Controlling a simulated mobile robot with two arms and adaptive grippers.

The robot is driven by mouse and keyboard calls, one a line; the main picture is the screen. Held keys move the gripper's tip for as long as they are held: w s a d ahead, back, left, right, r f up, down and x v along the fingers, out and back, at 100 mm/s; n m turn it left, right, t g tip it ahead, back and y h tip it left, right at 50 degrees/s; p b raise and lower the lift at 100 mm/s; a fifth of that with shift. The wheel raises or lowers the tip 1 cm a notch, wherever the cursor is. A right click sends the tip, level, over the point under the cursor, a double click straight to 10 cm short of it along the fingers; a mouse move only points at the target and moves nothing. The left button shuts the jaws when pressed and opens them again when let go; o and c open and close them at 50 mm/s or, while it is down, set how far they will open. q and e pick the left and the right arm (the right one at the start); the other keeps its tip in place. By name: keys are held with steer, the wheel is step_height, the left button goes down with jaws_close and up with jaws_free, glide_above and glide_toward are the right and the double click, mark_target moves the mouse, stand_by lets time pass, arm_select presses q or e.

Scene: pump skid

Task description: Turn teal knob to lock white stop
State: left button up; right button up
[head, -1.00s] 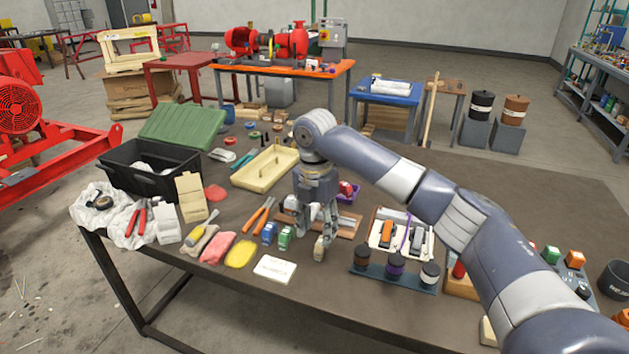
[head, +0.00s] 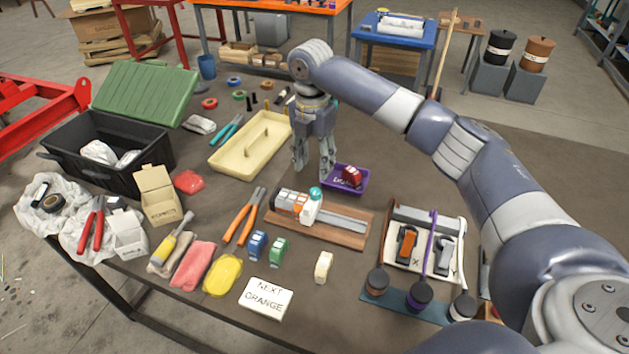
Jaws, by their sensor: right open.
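The teal knob (head: 315,193) sits on top of the white stop (head: 309,209), which stands on a metal rail (head: 341,219) on a brown wooden board (head: 358,234). Orange and white blocks (head: 291,202) sit on the rail against the stop's left side. My right gripper (head: 313,175) points down behind the stop, its fingers apart and empty. It is left of the purple tray (head: 352,177) and does not appear to touch the knob. My left gripper is not in view.
Blue (head: 257,245), green (head: 278,250) and cream (head: 323,267) blocks stand in front of the board. Orange pliers (head: 244,216) lie left of it. A cream tray (head: 222,158) lies behind left. A rack with dark knobs (head: 419,296) stands at front right.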

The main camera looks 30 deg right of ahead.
mark_target(315, 191)
steer(key=f, duration=0.5)
steer(key=shift+s+d+p, duration=0.1)
steer(key=shift+s+p, duration=0.1)
steer(key=shift+p, duration=0.15)
step_height(315, 191, down, 4)
steer(key=shift+r, duration=0.15)
steer(key=shift+w, duration=0.1)
steer(key=shift+c, duration=1.1)
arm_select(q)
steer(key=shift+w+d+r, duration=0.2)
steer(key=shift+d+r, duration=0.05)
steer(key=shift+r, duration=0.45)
arm_select(e)
jaws_close()
